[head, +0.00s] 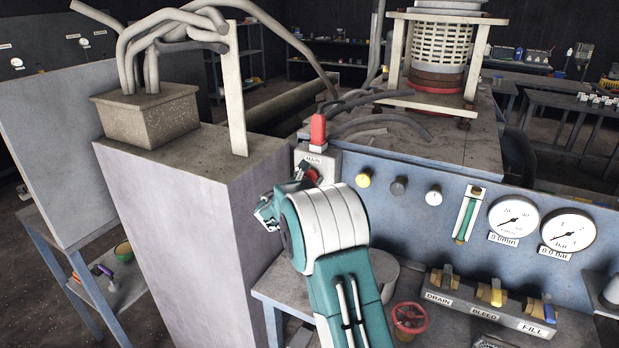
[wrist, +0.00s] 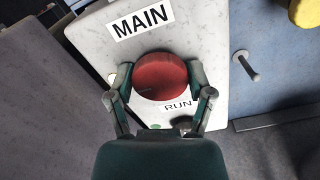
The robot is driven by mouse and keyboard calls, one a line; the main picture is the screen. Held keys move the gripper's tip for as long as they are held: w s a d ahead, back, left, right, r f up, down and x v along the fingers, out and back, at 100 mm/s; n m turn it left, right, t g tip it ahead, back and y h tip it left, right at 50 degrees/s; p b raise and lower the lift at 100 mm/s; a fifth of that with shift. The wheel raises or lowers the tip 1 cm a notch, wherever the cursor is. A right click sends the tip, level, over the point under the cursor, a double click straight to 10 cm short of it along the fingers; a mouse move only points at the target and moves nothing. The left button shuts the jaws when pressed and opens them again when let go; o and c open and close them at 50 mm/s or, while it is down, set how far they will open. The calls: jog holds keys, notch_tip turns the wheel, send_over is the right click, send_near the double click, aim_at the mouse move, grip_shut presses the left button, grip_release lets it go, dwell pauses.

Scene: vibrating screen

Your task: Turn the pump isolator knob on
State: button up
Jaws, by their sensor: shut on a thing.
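A round red knob (wrist: 160,77) sits on a light grey box front (wrist: 95,45) with a MAIN label above it and a RUN label below it. My gripper (wrist: 160,75) has a finger on each side of the knob and is shut on it. Which way the knob is turned cannot be told. In the head view the red knob (head: 312,174) shows just past my wrist, on the box (head: 322,160) at the left end of the blue panel. My arm hides part of that box and most of the fingers.
DRAIN, BLEED and FILL valves (head: 490,293) and a red handwheel (head: 409,318) lie below. A tall grey cabinet (head: 190,215) stands close at left.

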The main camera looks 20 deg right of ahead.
jog(key=shift+a+f, duration=0.1)
jog(key=shift+f, duration=0.05)
jog(key=o, duration=1.1)
jog(key=shift+w, duration=0.1)
jog(key=v, duration=1.2)
